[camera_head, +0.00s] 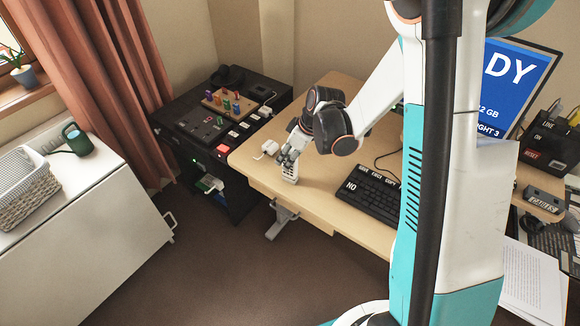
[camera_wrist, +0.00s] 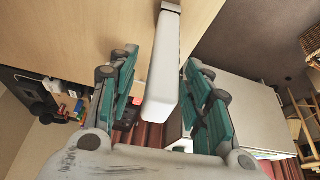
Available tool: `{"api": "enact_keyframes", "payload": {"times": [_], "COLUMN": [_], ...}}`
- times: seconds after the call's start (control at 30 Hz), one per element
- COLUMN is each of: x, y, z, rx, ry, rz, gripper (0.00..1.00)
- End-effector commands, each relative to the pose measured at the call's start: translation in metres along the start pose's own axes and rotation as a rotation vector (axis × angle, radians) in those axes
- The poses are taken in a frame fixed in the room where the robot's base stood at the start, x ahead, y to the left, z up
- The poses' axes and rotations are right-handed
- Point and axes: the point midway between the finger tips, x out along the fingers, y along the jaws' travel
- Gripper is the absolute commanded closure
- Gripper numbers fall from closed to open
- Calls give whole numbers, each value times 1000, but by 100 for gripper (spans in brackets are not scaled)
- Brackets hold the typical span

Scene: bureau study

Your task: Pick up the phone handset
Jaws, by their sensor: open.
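In the wrist view, a long white bar-shaped object, which looks like the phone handset (camera_wrist: 163,75), lies between the two teal-padded fingers of my gripper (camera_wrist: 160,62). The fingers are open, with a gap on both sides of it. Its far end has a dark edge near the top of the picture. In the head view, my gripper (camera_head: 289,165) points down at the near left part of the wooden desk (camera_head: 322,205). A pale piece shows at its tips, but I cannot tell handset from fingers there.
A small white object (camera_head: 269,147) lies on the desk just left of my gripper. A black keyboard (camera_head: 372,194) is to the right, and a monitor (camera_head: 520,80) stands behind. A dark cabinet with small items (camera_head: 195,150) adjoins the desk's left side. Bare desk lies in front.

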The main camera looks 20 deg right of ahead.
Motion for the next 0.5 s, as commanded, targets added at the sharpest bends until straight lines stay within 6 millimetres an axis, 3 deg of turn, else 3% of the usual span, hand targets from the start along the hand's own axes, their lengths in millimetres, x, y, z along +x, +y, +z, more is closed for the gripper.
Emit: {"api": "enact_keyframes", "payload": {"times": [0.07,0.27,0.5], "x": [-1,-1,-1], "y": [0,0,0], "z": [0,0,0], "rx": [0,0,0], "ry": [0,0,0], "rz": [0,0,0], "gripper": [55,100,100]}}
